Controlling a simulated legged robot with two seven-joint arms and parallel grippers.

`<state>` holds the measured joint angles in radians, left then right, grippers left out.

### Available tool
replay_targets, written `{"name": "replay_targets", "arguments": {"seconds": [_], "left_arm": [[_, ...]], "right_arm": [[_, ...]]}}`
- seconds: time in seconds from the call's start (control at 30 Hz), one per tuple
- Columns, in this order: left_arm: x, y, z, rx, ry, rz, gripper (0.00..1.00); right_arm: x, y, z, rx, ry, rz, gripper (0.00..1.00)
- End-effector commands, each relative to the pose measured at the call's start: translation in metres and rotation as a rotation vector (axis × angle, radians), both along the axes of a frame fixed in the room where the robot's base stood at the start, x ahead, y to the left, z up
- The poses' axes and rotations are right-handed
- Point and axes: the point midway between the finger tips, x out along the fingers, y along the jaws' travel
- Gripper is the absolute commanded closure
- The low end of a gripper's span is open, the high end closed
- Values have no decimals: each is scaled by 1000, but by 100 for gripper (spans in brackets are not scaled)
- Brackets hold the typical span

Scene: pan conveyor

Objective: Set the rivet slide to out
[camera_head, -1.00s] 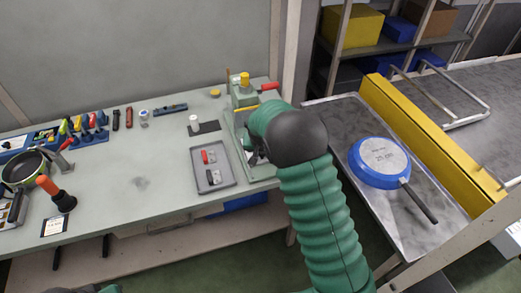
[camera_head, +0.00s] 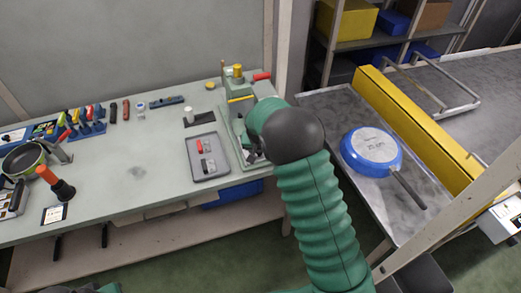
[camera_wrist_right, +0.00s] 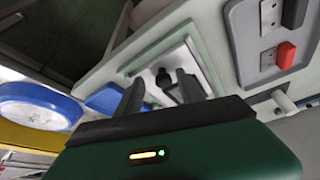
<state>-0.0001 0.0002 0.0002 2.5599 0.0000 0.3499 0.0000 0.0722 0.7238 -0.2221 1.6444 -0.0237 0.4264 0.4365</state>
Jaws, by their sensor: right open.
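The green rivet press (camera_head: 237,90) stands at the right end of the bench, with a yellow top and a red handle (camera_head: 262,76). My right arm hides part of its base. My right gripper (camera_head: 251,150) is at the front of the press base. In the right wrist view my right gripper (camera_wrist_right: 160,88) is open. A small black knob (camera_wrist_right: 165,78) on a pale metal plate (camera_wrist_right: 150,70) shows between its fingers, apparently part of the rivet slide. I cannot tell whether the fingers touch it. My left gripper is out of view.
A grey tray (camera_head: 195,175) with red and black handled pieces lies left of the press. Tools and a green pan (camera_head: 22,158) are on the bench's left. A blue pan (camera_head: 372,150) lies upside down on the metal table (camera_head: 340,105) at right, beside a yellow rail (camera_head: 410,125).

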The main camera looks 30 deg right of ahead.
Motion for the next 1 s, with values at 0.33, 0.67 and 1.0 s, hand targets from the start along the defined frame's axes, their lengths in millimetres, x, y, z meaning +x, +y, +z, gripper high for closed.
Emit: {"name": "replay_targets", "arguments": {"seconds": [0.33, 0.67, 1.0], "left_arm": [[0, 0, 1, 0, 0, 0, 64], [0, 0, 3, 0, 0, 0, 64], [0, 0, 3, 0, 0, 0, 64]], "right_arm": [[-19, 15, 65, 1, -6, 2, 55], [-44, 31, 141, 4, 0, -1, 55], [-49, 33, 152, 3, 4, -1, 55]]}}
